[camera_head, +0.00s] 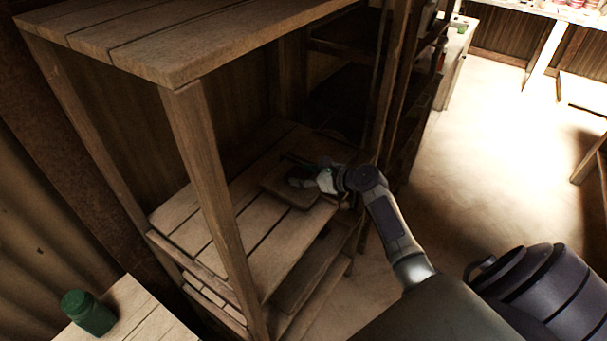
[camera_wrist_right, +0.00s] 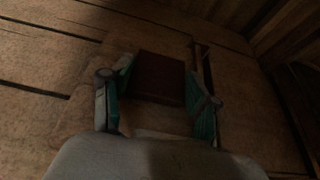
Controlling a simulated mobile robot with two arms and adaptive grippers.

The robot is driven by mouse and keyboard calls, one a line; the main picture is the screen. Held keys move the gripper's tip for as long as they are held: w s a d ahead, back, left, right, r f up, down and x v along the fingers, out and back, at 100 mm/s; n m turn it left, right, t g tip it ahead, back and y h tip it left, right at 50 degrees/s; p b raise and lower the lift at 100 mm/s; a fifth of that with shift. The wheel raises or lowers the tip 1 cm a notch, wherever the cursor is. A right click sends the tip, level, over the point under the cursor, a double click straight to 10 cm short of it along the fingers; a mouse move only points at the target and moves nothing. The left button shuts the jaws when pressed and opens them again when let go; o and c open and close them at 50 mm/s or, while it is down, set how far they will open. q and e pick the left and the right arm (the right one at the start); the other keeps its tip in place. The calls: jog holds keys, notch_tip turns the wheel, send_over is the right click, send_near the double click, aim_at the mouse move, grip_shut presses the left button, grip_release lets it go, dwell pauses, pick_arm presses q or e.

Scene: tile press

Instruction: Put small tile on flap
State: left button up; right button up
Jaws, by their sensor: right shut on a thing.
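My right gripper (camera_head: 308,179) reaches into the wooden shelf unit, low over its middle shelf. In the right wrist view the gripper (camera_wrist_right: 160,95) is shut on a dark reddish-brown square piece, the small tile (camera_wrist_right: 160,76), held between its green-padded fingers. A flat raised wooden board (camera_head: 279,194), which may be the flap, lies on the shelf beneath the gripper. I cannot tell whether the tile touches this board. In the head view the tile is hard to make out among the dark fingers. My left gripper is not in view.
The shelf unit's top board (camera_head: 200,45) and front post (camera_head: 205,190) stand left of my right arm. The planked shelf (camera_head: 240,235) is bare in front of the board. A green jar (camera_head: 88,312) stands at lower left. Open floor (camera_head: 490,150) lies to the right.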

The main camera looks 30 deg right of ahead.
jog(key=o, duration=0.9)
jog(key=shift+f, duration=0.1)
jog(key=shift+s+d+r, duration=0.1)
jog(key=shift+s+r, duration=0.05)
jog(key=shift+r, duration=0.1)
jog(key=v, duration=1.1)
jog(key=shift+s+d+b, duration=0.15)
jog(key=shift+s+b, duration=0.15)
